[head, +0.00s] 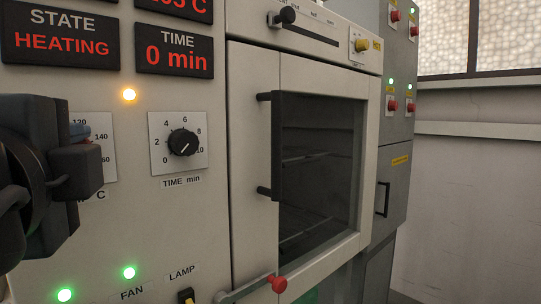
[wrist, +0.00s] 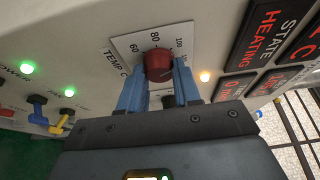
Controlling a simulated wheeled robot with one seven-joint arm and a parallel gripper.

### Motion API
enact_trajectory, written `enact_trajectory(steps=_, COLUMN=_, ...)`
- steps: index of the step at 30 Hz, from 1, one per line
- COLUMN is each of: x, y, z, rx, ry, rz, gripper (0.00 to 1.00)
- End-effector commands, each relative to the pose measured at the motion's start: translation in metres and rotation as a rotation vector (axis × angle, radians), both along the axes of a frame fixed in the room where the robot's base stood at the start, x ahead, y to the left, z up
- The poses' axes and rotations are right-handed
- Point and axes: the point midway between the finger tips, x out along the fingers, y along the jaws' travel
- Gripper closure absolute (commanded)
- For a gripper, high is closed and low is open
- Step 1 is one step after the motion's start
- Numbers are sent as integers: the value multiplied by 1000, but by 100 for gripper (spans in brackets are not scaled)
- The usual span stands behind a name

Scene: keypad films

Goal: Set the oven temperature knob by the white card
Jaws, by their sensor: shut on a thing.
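The red temperature knob (wrist: 158,62) sits on a white dial plate (wrist: 128,46) marked TEMP C, with 60, 80 and 100 readable in the wrist view. My gripper (wrist: 159,72) has its blue fingers on both sides of the knob and is shut on it. The knob's pointer setting is hard to read. In the head view my gripper (head: 79,132) covers the knob and most of its plate (head: 103,124); 120, 140 and 160 show at the plate's right edge. I cannot make out a separate white card.
The black time knob (head: 183,142) is close to the right of my gripper. Displays above read HEATING (head: 60,38) and 0 min (head: 174,55). An amber lamp (head: 129,95) is lit. The oven door handle (head: 277,146) and a red-knobbed lever (head: 278,285) stick out further right.

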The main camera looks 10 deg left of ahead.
Motion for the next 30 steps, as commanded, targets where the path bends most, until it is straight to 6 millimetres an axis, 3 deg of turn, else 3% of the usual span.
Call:
enact_trajectory(steps=15, x=1, y=-1, z=3, rx=304, ry=356, rz=-1, gripper=98)
enact_trajectory(steps=30, x=2, y=-1, z=3, rx=452, ry=531, rz=-1, gripper=98)
